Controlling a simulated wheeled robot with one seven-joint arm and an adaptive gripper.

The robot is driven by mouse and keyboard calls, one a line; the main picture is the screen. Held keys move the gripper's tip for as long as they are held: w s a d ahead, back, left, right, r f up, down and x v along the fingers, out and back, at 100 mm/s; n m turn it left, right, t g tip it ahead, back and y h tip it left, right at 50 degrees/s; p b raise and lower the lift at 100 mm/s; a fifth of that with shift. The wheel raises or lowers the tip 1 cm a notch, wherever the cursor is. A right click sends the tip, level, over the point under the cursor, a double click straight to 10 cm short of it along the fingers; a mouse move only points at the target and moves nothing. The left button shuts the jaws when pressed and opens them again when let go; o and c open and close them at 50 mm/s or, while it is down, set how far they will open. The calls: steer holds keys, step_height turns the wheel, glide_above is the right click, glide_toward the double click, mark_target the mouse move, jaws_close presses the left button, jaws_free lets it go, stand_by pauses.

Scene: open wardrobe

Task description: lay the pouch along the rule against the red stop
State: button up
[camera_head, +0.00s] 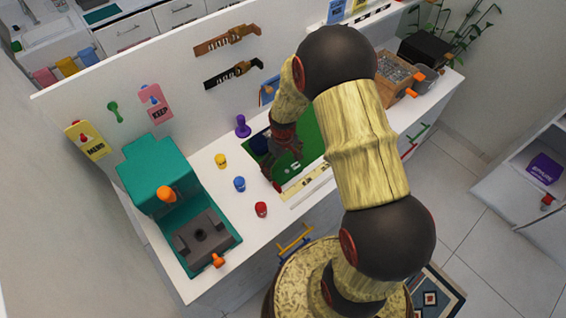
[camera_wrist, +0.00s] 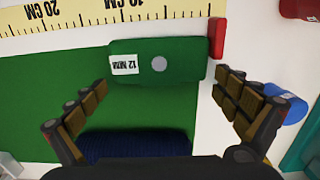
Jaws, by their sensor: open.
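The green pouch (camera_wrist: 185,69), with a white label and a round grey snap, lies lengthwise beside the yellow rule (camera_wrist: 105,18) in the wrist view. A thin gap shows between pouch and rule. Its right end is next to the red stop (camera_wrist: 217,38); I cannot tell if they touch. My gripper (camera_wrist: 160,92) is open, one finger on either side, with the pouch just beyond the fingertips and nothing between them. In the head view my gripper (camera_head: 274,172) is low over the counter by the rule (camera_head: 307,181), and the pouch cannot be made out.
A green mat (camera_head: 311,137) lies under the work area, with a dark blue ribbed thing (camera_wrist: 135,145) near my palm. Yellow (camera_head: 221,161), blue (camera_head: 239,184) and red (camera_head: 261,209) small items stand left of the rule. A teal machine (camera_head: 155,170) is further left.

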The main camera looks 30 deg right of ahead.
mark_target(283, 168)
steer(key=shift+c, duration=1.3)
steer(key=shift+s, duration=0.15)
steer(key=c, duration=0.7)
steer(key=shift+c, duration=0.2)
steer(key=o, duration=1)
step_height(283, 168, up, 12)
